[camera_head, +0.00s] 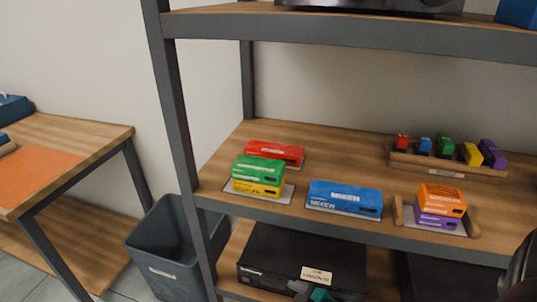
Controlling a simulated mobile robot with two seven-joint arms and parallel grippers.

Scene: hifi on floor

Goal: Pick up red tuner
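A flat red box (273,154), the only red unit of its kind in view, lies on the middle shelf toward the left; its lettering is too small to read. It sits just behind a green box (259,170) stacked on a yellow box (257,187), which hide part of its front. Neither of my grippers can be made out. A dark rounded part at the lower right edge may belong to my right arm, but no fingers show there.
A wooden rack (448,167) holds several coloured pieces. Shelf posts and the upper shelf (350,26) frame the space. A bin (170,245) stands lower left.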

